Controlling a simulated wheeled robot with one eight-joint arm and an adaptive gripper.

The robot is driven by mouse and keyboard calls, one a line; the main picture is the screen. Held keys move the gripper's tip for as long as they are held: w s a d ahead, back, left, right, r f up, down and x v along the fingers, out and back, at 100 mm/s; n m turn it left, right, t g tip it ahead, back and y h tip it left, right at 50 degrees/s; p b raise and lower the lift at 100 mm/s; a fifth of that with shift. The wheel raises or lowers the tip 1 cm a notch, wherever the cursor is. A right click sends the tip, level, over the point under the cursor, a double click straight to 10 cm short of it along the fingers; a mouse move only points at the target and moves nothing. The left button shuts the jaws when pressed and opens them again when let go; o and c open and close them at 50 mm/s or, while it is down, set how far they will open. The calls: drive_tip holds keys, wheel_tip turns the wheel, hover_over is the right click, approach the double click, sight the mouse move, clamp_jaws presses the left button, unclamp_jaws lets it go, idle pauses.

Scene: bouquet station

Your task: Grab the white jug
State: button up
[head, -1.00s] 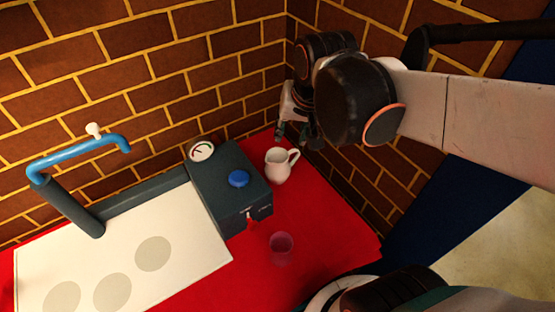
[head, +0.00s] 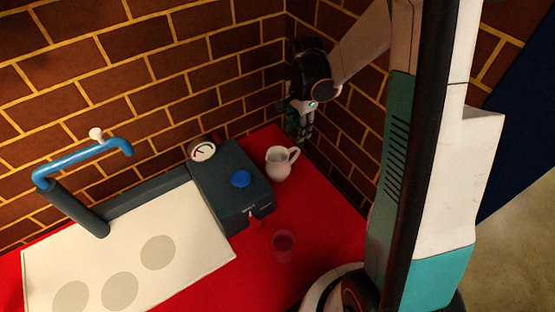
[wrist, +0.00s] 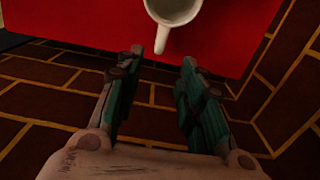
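The white jug (head: 278,165) stands upright on the red counter (head: 317,218), just right of the dark machine, with its handle towards the right. In the wrist view the jug (wrist: 174,10) is at the top edge, partly cut off, its handle pointing down towards my fingers. My gripper (head: 300,128) hangs beside the brick wall, behind and to the right of the jug and apart from it. In the wrist view my gripper (wrist: 163,62) is open, with an empty gap between its two fingers that lines up with the handle.
The dark machine (head: 232,185) with a blue button and a gauge stands left of the jug. A blue tap (head: 85,165) and a white board (head: 195,255) are at left. Brick walls (head: 340,150) close the corner.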

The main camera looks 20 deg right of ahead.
sight(296, 154)
wheel_tip(296, 154, down, 8)
drive_tip(key=b, duration=0.3)
drive_tip(key=shift+f, duration=0.15)
wheel_tip(296, 154, down, 5)
drive_tip(key=b, duration=0.2)
drive_tip(key=shift+s+a+f+b, duration=0.1)
drive_tip(key=shift+b, duration=0.25)
clamp_jaws()
